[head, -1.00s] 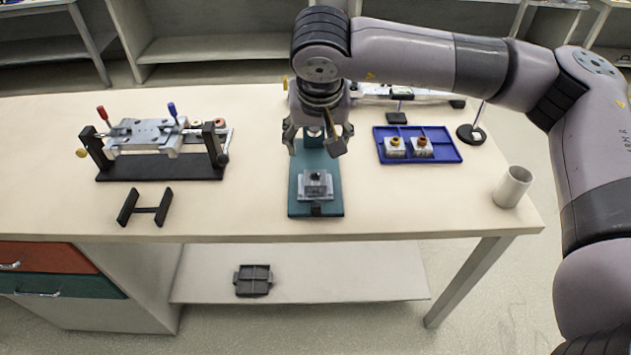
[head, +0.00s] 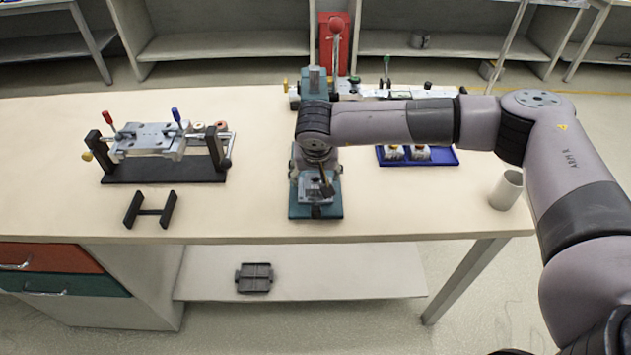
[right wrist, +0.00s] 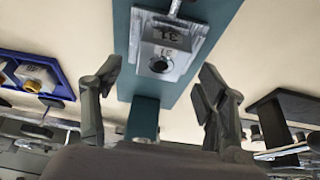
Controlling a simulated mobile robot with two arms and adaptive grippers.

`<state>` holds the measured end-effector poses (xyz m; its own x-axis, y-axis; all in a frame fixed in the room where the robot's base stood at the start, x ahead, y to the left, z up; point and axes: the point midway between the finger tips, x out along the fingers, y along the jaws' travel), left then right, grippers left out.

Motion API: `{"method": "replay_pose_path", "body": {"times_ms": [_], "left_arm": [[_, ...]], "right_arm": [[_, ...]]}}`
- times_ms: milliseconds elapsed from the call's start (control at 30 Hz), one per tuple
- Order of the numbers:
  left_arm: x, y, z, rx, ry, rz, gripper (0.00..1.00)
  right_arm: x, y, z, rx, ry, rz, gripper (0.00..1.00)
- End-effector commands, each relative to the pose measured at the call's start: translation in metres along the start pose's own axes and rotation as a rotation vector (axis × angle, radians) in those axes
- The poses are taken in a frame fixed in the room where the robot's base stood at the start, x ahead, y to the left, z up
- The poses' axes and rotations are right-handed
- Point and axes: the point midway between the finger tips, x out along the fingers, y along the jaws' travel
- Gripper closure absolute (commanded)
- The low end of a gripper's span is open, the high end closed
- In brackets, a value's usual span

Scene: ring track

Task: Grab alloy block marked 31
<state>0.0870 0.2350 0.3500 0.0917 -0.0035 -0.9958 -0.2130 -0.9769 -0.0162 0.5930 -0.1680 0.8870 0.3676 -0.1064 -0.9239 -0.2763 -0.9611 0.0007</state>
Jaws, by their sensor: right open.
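In the head view, the block (head: 314,188) is at the front part of the teal base (head: 300,212), partly covered by my gripper. My right gripper (right wrist: 159,72) is open and empty, its two fingers spread apart on either side of the base, short of the block. In the head view, the right gripper (head: 318,172) hangs right over the stand. My left gripper is not in view.
A blue tray (head: 447,158) with two small blocks lies to the right, behind my forearm. A white cup (head: 506,190) stands at the right edge. A clamp fixture (head: 160,172) and a black H-shaped piece (head: 150,211) are at the left. Bare table lies between.

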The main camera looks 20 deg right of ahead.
Motion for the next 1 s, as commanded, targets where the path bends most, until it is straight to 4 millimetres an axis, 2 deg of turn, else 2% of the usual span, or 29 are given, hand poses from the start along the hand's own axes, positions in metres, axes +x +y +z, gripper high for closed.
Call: {"method": "replay_pose_path", "body": {"times_ms": [133,400,1000], "left_arm": [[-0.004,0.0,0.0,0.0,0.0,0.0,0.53],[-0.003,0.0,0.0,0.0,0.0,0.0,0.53],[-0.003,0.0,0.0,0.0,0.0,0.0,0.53]], "right_arm": [[0.016,0.0,0.0,0.0,0.0,0.001,0.33],[0.019,0.0,0.0,0.0,0.001,-0.001,0.33],[0.018,0.0,0.0,0.001,0.001,0.0,0.73]]}}
